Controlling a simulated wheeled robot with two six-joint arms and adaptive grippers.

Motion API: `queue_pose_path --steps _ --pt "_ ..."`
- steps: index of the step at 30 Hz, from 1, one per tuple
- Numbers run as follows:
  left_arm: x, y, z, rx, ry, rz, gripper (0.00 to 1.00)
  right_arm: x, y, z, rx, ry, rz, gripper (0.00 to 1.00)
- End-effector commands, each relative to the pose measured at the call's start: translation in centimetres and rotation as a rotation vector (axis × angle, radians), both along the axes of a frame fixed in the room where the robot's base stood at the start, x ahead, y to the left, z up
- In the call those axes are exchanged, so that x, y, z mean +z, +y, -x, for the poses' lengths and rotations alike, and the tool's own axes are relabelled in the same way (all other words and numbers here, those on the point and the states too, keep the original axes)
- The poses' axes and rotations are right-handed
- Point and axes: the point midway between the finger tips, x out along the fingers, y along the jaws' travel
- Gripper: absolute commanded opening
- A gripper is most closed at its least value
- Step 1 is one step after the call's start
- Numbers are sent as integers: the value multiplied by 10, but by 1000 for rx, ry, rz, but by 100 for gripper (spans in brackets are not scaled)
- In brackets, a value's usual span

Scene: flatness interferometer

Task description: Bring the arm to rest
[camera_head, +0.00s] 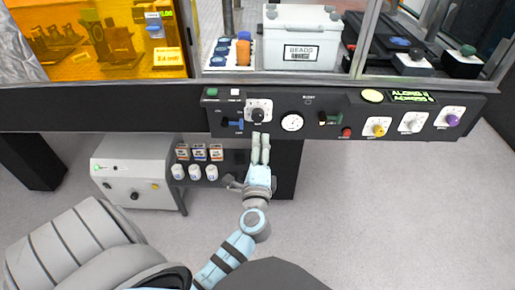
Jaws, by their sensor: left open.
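My left arm (232,254), pale blue and grey with dark bands, reaches up from the bottom of the head view. Its gripper (261,136) points at the front of the black control panel. The two pale fingers are slightly apart, with nothing visible between them. The fingertips are just below a black knob (257,115) on a white plate (267,104). I cannot tell whether they touch the panel. My right gripper is not in view.
The black control panel (335,102) carries a gauge (291,122), a red button (346,132) and coloured knobs. Above it is a bench with a white box (299,40) behind a metal frame. A grey unit (134,172) stands lower left. Floor (390,210) is clear at right.

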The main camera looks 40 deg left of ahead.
Motion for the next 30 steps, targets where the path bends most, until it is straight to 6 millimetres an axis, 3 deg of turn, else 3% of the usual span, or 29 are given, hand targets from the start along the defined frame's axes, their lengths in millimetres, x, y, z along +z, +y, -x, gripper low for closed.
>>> queue_pose_path --steps 14,17,20,23,24,26,27,29,30 --pt "0 0 0 0 0 0 54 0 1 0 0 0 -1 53" --pt "-4 -6 -4 -32 -33 66 54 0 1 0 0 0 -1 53" --pt "-50 -20 -11 -93 -4 247 54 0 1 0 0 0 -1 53" --pt "-137 -42 -5 -131 89 541 54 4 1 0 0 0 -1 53" --pt "-177 -52 8 -122 140 679 54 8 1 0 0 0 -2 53" --pt "-236 -66 39 -74 214 892 54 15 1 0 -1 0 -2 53" --pt "-271 -74 67 -17 259 1026 54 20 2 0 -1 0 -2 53" --pt "-317 -83 117 102 315 1209 54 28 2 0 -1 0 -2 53" --pt "-342 -86 154 199 344 1316 54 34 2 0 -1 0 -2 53"
